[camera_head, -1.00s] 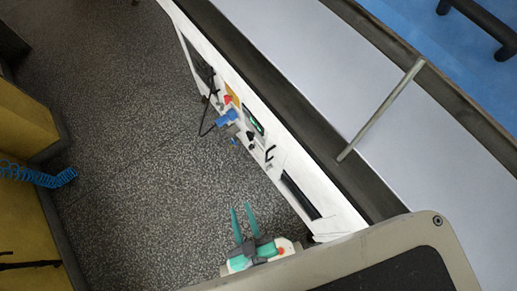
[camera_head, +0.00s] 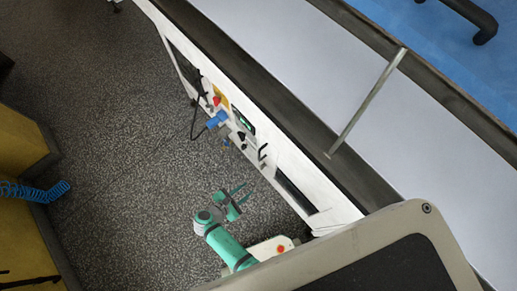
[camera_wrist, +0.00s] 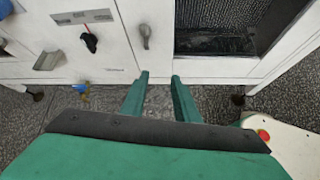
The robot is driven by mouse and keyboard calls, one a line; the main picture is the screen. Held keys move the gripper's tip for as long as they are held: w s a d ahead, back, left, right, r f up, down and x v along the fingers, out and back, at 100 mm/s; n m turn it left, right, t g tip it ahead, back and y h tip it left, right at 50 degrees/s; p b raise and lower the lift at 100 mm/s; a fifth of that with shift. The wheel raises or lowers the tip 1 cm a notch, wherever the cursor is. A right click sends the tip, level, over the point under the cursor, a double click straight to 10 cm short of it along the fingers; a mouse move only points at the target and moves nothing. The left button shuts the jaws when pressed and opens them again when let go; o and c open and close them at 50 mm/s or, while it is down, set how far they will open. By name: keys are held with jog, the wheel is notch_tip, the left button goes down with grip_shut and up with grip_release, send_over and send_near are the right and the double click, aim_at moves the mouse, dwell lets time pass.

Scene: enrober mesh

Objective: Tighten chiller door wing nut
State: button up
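My gripper (camera_head: 243,191) is open and empty, with a clear gap between its two green fingers. In the wrist view the gripper (camera_wrist: 159,76) points at the lower edge of a white machine panel (camera_wrist: 110,62), touching nothing that I can make out. On the panel are a grey lever-like fitting (camera_wrist: 145,36) and a black knob (camera_wrist: 90,41). A small blue knob (camera_wrist: 82,88) sits low on the left. A dark framed opening (camera_wrist: 215,35) is to the right. I cannot tell for certain which fitting is the chiller door wing nut.
The machine side in the head view carries a blue plug with a black cable (camera_head: 217,119), a green-lit display (camera_head: 244,128) and a black handle (camera_head: 263,152). A metal rod (camera_head: 368,103) lies across the conveyor trough above. Speckled floor (camera_head: 120,130) left of the machine is clear.

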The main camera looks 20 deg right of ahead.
aim_at(263, 166)
jog(key=w+r+n+h, duration=0.2)
jog(key=w+r+h, duration=0.1)
jog(key=w+r, duration=0.1)
jog(key=x, duration=1.1)
jog(key=shift+r, duration=0.15)
jog(key=shift+w, duration=0.15)
jog(key=shift+c, duration=0.7)
jog(key=shift+a, duration=0.1)
grip_shut()
